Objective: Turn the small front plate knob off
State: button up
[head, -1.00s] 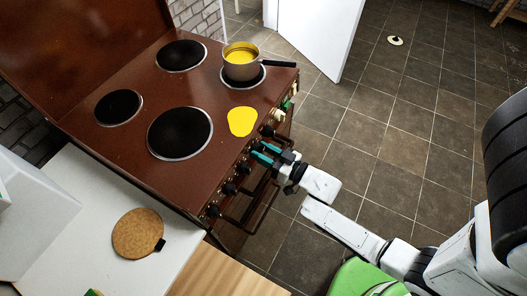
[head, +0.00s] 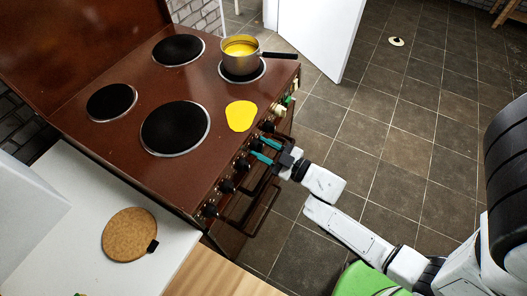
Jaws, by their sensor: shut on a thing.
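The brown stove (head: 100,138) has a row of dark knobs along its front edge. My gripper (head: 264,150) reaches in from the right, its two teal fingers on either side of one dark knob (head: 256,145) and shut on it. The fingers partly hide that knob, and its pointer cannot be read. Another dark knob (head: 267,126) is just above the gripper, and a further one (head: 242,164) is below it. The small front plate (head: 258,76) lies under a pot (head: 240,58) of yellow liquid.
An oven handle bar (head: 262,215) runs below the knobs, close under my gripper. A yellow spill-like patch (head: 241,115) lies on the stove top. A round cork mat (head: 128,235) is on the white counter (head: 60,250). The tiled floor (head: 400,130) at right is mostly clear.

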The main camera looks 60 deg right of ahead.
jog(key=shift+n+b, duration=0.6)
jog(key=shift+n, duration=0.6)
jog(key=o, duration=1)
jog(key=shift+o, duration=0.2)
jog(key=shift+s, duration=0.1)
jog(key=s+b, duration=0.1)
jog(key=s, duration=0.9)
jog(key=shift+s+f+b, duration=0.3)
